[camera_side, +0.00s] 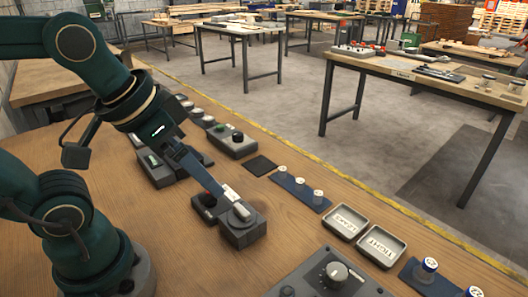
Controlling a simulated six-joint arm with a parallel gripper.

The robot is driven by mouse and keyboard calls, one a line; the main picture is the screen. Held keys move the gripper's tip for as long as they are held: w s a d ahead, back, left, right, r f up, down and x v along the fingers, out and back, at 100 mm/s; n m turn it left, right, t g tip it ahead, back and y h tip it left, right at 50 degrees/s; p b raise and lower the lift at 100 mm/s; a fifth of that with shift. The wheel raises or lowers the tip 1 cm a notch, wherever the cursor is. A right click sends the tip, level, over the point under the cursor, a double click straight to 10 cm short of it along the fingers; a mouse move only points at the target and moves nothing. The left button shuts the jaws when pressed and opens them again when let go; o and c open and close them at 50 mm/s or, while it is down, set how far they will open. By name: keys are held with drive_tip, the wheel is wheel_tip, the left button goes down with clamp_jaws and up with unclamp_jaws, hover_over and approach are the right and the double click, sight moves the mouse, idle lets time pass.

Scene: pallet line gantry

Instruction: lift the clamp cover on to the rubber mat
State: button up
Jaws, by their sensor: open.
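My gripper (232,197) reaches down and to the right over the bench, with its fingertips at a grey block (240,236). A small pale grey piece, which looks like the clamp cover (242,212), sits on top of this block, close to the fingertips. The gripper is open; I cannot tell whether a finger touches the piece. A flat dark square, which looks like the rubber mat (261,165), lies bare on the bench behind and to the right of the block. The fingers hide part of the block's left side.
A box with green and black knobs (232,142) stands behind. A blue strip with white-topped pieces (299,190) and two labelled trays (365,228) lie right. A control box with a knob (330,280) is in front.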

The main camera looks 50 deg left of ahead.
drive_tip(key=w+f+g, duration=0.2)
drive_tip(key=w+g, duration=0.1)
drive_tip(key=w, duration=0.3)
drive_tip(key=g, duration=0.2)
hover_over(241, 209)
wheel_tip(241, 209, down, 4)
drive_tip(key=shift+w+f, duration=0.15)
drive_tip(key=shift+f, duration=3)
clamp_jaws()
drive_tip(key=shift+r, duration=0.1)
